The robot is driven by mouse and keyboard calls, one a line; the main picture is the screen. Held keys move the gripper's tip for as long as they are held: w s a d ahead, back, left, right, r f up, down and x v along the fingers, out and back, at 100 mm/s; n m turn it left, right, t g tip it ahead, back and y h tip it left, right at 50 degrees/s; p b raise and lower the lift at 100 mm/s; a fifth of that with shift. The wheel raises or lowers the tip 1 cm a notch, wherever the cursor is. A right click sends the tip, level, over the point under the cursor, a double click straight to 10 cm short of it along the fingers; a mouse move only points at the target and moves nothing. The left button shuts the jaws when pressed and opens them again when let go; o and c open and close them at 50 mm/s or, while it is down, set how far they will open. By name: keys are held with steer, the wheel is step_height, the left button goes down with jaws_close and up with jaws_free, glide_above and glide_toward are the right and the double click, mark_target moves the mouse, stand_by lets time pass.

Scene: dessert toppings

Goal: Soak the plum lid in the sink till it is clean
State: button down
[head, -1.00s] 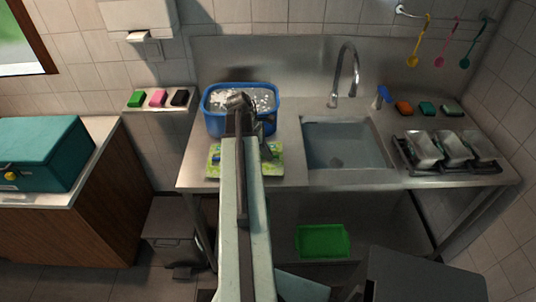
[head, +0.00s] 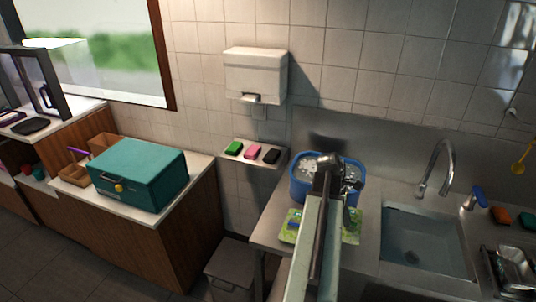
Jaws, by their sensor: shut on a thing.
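The sink (head: 424,243) is a grey basin in the steel counter at the right, under a curved tap (head: 437,167). It holds what looks like clear, bluish water. My gripper (head: 340,172) is at the far end of my arm, in front of or over a blue tub (head: 299,190) with white foam or suds in it. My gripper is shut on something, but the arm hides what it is. I cannot make out a plum lid anywhere.
A teal box (head: 140,175) stands on the left counter. A green mat (head: 351,226) lies under my arm. Small sponges (head: 253,152) sit on a wall shelf. A blue-handled thing (head: 479,197) stands right of the sink. A grey bin (head: 230,268) is on the floor.

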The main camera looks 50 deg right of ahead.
steer(key=shift+r+p, duration=1)
steer(key=shift+p, duration=0.5)
step_height(320, 180, down, 11)
steer(key=b, duration=1)
steer(key=shift+r+b, duration=0.2)
steer(key=shift+b, duration=0.1)
steer(key=c, duration=1.5)
jaws_free()
steer(key=shift+r, duration=0.1)
steer(key=p+v, duration=0.7)
steer(key=v, duration=0.1)
steer(key=shift+s+a+p, duration=0.2)
steer(key=shift+a+p, duration=0.05)
steer(key=shift+p, duration=0.1)
